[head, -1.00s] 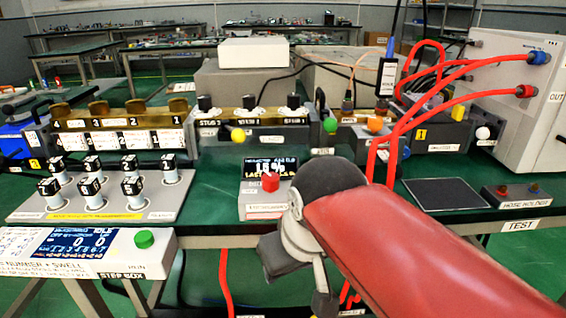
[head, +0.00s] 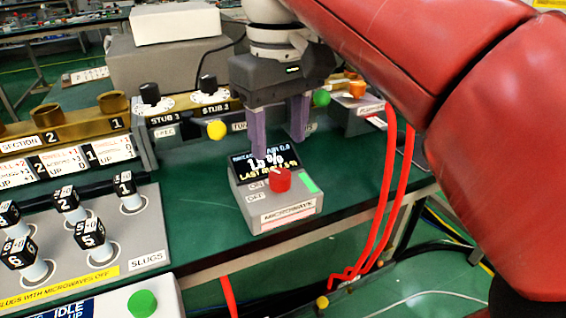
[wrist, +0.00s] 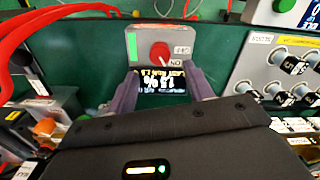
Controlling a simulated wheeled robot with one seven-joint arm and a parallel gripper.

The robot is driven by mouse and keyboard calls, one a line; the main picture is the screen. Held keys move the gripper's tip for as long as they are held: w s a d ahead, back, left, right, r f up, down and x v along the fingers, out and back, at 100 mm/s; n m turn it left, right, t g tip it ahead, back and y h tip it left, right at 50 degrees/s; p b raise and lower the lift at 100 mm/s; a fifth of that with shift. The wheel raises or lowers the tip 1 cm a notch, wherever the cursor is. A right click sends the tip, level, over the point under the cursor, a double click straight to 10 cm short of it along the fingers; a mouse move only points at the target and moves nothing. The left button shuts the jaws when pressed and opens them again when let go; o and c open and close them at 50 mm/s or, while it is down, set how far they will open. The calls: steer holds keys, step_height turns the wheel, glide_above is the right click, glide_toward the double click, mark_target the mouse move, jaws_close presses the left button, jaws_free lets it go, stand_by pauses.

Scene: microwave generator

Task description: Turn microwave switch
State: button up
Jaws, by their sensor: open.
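The microwave box (head: 285,215) is a pale panel near the front edge of the green bench, with a dark display (head: 265,163) at its back. Its switch is a red knob (head: 279,181), with ON and OFF labels to its left and a green bar to its right. The knob's exact setting is hard to read. My gripper (head: 279,148) is open and empty, fingers pointing down over the display, just behind the knob. In the wrist view the red knob (wrist: 160,53) shows beyond and between the fingertips (wrist: 161,76), apart from them.
A slug rack (head: 100,235) stands left of the box, with a section block (head: 60,150) behind it. Stub knobs (head: 212,90) and a yellow ball (head: 217,130) are behind the box. Red hoses (head: 385,200) hang to the right. Bare green bench surrounds the box.

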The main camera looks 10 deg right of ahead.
mark_target(280, 173)
step_height(280, 173, down, 6)
steer(key=shift+r+b, duration=0.1)
steer(key=shift+b, duration=0.4)
steer(key=c, duration=1)
steer(key=shift+n, duration=0.3)
steer(key=shift+n+p, duration=0.7)
steer(key=shift+n, duration=0.3)
steer(key=n, duration=0.2)
steer(key=shift+n+p, duration=0.3)
steer(key=shift+p, duration=0.05)
steer(key=n, duration=0.6)
steer(key=shift+n, duration=0.3)
